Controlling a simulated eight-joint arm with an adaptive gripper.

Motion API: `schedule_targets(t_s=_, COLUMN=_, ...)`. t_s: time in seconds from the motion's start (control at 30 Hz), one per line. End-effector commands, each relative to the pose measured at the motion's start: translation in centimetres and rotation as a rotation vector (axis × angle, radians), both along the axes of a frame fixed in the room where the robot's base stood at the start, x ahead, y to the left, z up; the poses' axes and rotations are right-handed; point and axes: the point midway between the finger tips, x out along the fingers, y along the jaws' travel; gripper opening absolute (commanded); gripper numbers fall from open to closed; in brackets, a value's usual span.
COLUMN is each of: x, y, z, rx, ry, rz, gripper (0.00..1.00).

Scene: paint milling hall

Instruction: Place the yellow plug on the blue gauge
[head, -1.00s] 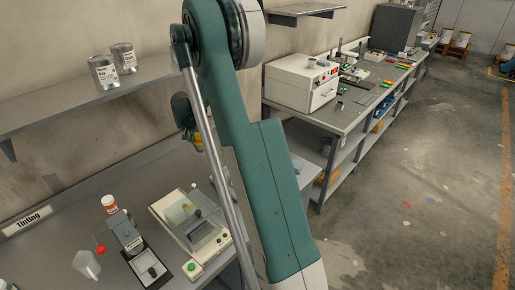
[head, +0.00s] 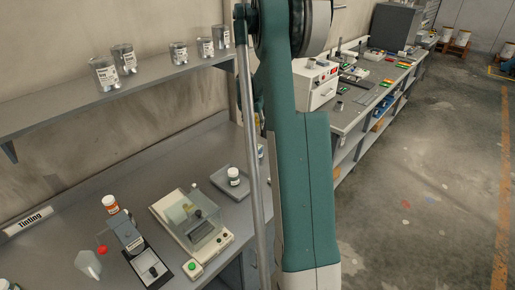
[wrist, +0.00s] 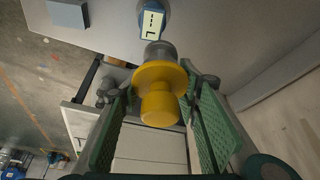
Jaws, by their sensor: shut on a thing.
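The yellow plug (wrist: 158,92) is between the two green finger pads of my gripper (wrist: 161,100), which is shut on it in the wrist view. The plug has a wide yellow flange, and a grey round part shows just beyond it; I cannot tell whether that part belongs to the plug. A blue gauge (wrist: 152,21) with a pale marked face is beyond the plug, near the top edge, on a grey surface. I cannot tell how far apart they are. In the head view my arm hides the gripper, plug and gauge.
A grey-blue block (wrist: 68,14) lies left of the gauge. A shelf (head: 150,92) holds several cans. The floor at right is open.

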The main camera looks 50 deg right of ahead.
Motion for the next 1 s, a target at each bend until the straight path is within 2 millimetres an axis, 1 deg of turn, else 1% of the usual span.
schedule_targets(t_s=0.03, x=-0.5, y=-0.6, z=0.2, rx=0.000, ry=0.000, rz=-0.005, gripper=0.19)
schedule_targets(t_s=0.1, x=-0.9, y=-1.1, z=0.3, rx=-0.001, ry=0.000, rz=-0.008, gripper=0.19)
schedule_targets(t_s=0.2, x=-1.2, y=-1.4, z=0.4, rx=-0.001, ry=-0.001, rz=-0.009, gripper=0.19)
schedule_targets(t_s=0.63, x=-1.2, y=-1.5, z=0.2, rx=-0.001, ry=0.000, rz=-0.010, gripper=0.19)
schedule_targets(t_s=0.77, x=-1.2, y=-1.5, z=-0.9, rx=-0.001, ry=0.000, rz=-0.010, gripper=0.19)
schedule_targets(t_s=1.0, x=-1.2, y=-1.5, z=-4.1, rx=-0.001, ry=0.000, rz=-0.010, gripper=0.19)
